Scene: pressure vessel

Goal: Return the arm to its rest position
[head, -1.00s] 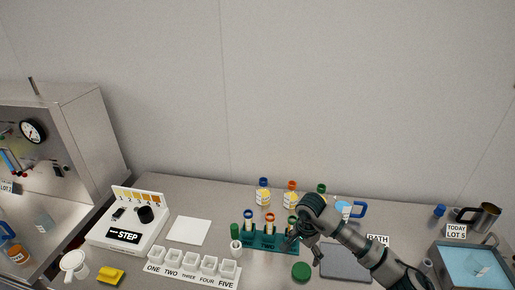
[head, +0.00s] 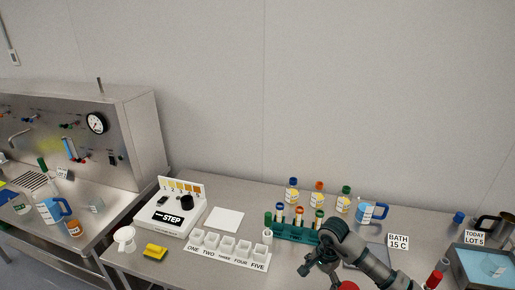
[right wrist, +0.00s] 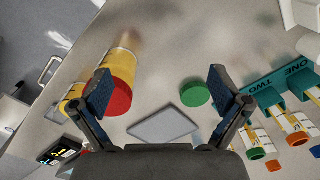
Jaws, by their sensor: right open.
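My right arm reaches in from the lower right of the head view. Its gripper (head: 316,274) is in front of the teal tube rack (head: 290,233). In the right wrist view the fingers of this gripper (right wrist: 160,88) are spread wide with nothing held between them. A red-capped container with a yellow label (right wrist: 120,80) shows beside and partly behind the left finger. A green cap (right wrist: 194,93) shows near the right finger. My left gripper is not in view.
A water bath (head: 483,266) is at right. A grey plate (right wrist: 163,125) lies nearby.

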